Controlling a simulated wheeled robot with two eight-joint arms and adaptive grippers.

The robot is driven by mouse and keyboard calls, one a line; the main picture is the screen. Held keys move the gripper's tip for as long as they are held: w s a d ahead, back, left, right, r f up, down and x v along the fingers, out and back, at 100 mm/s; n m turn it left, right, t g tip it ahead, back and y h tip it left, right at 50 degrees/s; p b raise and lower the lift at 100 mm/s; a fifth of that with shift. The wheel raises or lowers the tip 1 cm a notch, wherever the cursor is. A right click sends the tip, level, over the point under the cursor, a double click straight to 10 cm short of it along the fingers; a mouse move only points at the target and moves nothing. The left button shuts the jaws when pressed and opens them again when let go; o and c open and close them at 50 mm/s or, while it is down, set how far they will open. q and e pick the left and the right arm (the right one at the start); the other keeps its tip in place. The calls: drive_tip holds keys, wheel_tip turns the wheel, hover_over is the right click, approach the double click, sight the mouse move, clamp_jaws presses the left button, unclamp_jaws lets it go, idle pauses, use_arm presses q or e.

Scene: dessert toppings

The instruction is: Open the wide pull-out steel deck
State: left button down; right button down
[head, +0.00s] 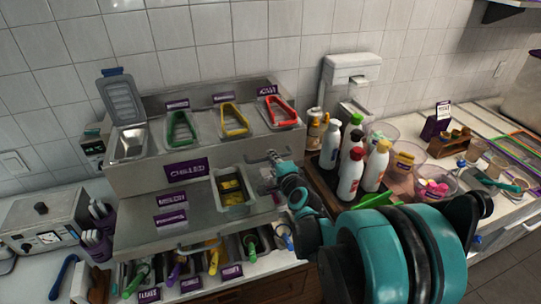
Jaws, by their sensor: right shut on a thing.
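The steel topping unit stands against the tiled wall in the head view. Its wide steel deck (135,178) has a front face with a purple "CHILLED" label and a grey bar handle (258,155) at its right end. My right gripper (268,178) is at this handle, reached by my teal and black arm from the lower right. It is shut on the handle as far as I can see; the fingertips are small and partly hidden. I cannot tell how far the deck is out. My left gripper is not in view.
A steel bin with yellow contents (231,187) sits left of my gripper. Lower bins with colored-handled tools (213,262) stand in front. White squeeze bottles (351,172) and bowls crowd the right counter close to my arm. An open-lidded bin (130,145) is at upper left.

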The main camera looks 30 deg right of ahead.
drive_tip(key=shift+s+a+f, duration=0.1)
drive_tip(key=c, duration=1.6)
unclamp_jaws()
drive_tip(key=shift+s, duration=0.1)
drive_tip(key=v, duration=1.2)
